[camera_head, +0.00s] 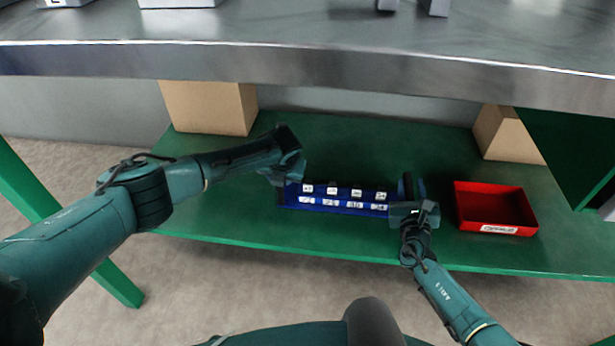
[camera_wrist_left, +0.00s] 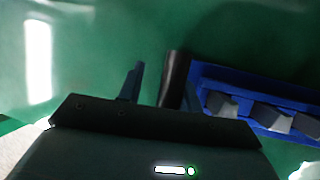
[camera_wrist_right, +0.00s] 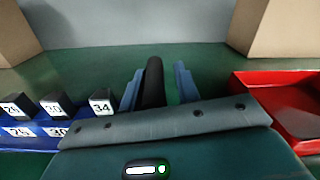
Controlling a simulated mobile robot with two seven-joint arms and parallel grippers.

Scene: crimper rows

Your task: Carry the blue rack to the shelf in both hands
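My left gripper (camera_head: 284,184) is at the rack's left end. In the left wrist view one finger stands apart from the rack's black end handle (camera_wrist_left: 173,80), with a gap between; the other finger is hard to make out. My right gripper (camera_head: 411,188) is at the right end. In the right wrist view its two fingers (camera_wrist_right: 158,86) stand either side of the other black handle (camera_wrist_right: 153,84), with a gap on the right side.
A red tray (camera_head: 470,222) with a white label stands just right of my right gripper. Cardboard boxes stand at the back left (camera_head: 208,107) and back right (camera_head: 512,140). A grey metal worktop (camera_head: 330,60) overhangs the shelf.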

